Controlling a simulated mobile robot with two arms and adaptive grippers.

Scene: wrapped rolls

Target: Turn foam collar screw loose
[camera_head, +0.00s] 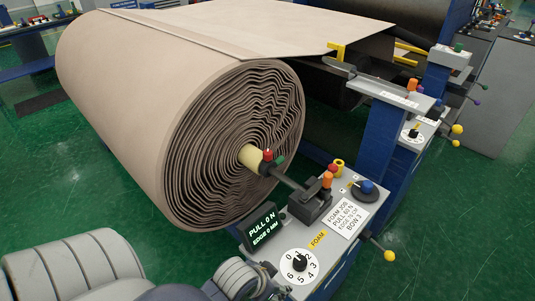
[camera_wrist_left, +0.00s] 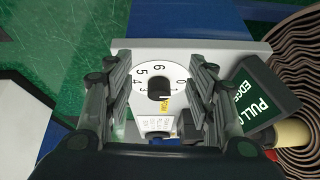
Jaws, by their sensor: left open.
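A red knob (camera_head: 267,155) sits at the collar on the shaft by the roll's pale yellow core (camera_head: 251,157). A green piece (camera_head: 280,160) is beside it. I cannot tell for certain which part is the foam collar screw. My left gripper (camera_wrist_left: 158,64) is open and empty in the left wrist view. Its two fingers frame the white numbered dial (camera_wrist_left: 160,82) with a black knob; contact does not show. The dial also shows in the head view (camera_head: 299,266), in front of the FOAM label (camera_head: 317,240). My right gripper is not in view.
The large beige foam roll (camera_head: 150,110) fills the left and middle. The panel carries a PULL/EDGE display (camera_head: 263,227), a blue knob (camera_head: 367,187) and orange and red knobs by a dark shaft block (camera_head: 310,207).

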